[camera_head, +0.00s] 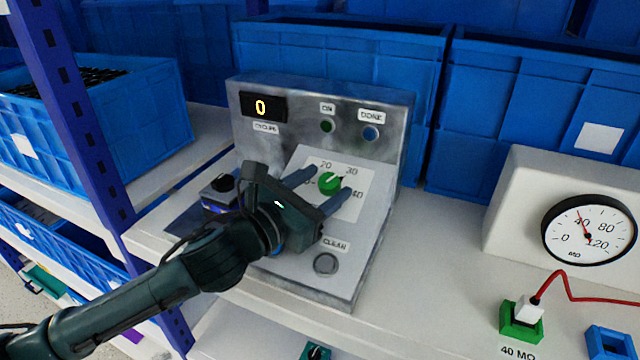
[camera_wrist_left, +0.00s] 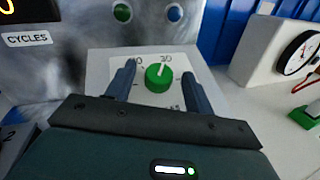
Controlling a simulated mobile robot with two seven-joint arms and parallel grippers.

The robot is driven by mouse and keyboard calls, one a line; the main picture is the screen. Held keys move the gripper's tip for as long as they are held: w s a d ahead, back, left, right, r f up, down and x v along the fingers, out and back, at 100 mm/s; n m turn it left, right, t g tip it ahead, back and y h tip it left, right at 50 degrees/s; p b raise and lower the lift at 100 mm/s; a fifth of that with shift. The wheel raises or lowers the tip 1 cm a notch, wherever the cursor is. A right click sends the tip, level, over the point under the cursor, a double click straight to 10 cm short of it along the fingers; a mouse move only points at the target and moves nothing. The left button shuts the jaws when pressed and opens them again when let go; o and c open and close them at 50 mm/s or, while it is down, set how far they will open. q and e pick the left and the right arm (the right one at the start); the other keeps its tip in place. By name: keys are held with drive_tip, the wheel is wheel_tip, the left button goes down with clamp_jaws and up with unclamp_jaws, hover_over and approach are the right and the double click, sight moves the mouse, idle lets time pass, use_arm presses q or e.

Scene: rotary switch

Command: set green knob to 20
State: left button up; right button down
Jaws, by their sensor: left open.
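The green knob (camera_head: 329,184) sits on a light dial plate on the sloped front of a grey control box. Its white mark points up and right, toward the 30 label rather than the 20 label. The knob also shows in the left wrist view (camera_wrist_left: 159,77), with its mark toward the label above it. My left gripper (camera_head: 331,181) is open, with one finger on each side of the knob. Gaps show between the fingers and the knob in the left wrist view. The lower-left dial labels are partly hidden by my gripper. My right gripper is not in view.
A black switch (camera_head: 221,186) stands left. A gauge (camera_head: 588,230) and green socket (camera_head: 521,322) with red cable stand right. Blue crates (camera_head: 340,55) stand behind.

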use_arm(q)
drive_tip(key=c, duration=1)
drive_tip(key=shift+o, duration=0.2)
drive_tip(key=shift+d+n+y, duration=0.1)
drive_tip(key=shift+n+y, duration=0.2)
drive_tip(key=shift+s+d+n+t+y+p, duration=0.15)
drive_tip(key=shift+n+t+y+p, duration=0.25)
drive_tip(key=shift+n+t+y, duration=0.65)
drive_tip(key=n+y, duration=0.1)
drive_tip(key=n+t+y+p, duration=0.1)
drive_tip(key=n+y, duration=0.1)
drive_tip(key=n+y+p, duration=0.1)
drive_tip(key=shift+s+d+r+n+t+y, duration=0.1)
drive_tip(key=shift+d+r+n+t+y, duration=0.05)
drive_tip(key=shift+d+n+t+y, duration=0.15)
drive_tip(key=n+y, duration=0.4)
drive_tip(key=y, duration=0.1)
drive_tip(key=shift+d+n+p, duration=0.25)
drive_tip(key=shift+d+p, duration=0.05)
drive_tip(key=shift+p, duration=0.1)
drive_tip(key=shift+d+n+g+y, duration=0.15)
drive_tip(key=shift+n+g+y, duration=0.4)
drive_tip(key=shift+n+y, duration=1.25)
drive_tip(key=shift+y, duration=0.25)
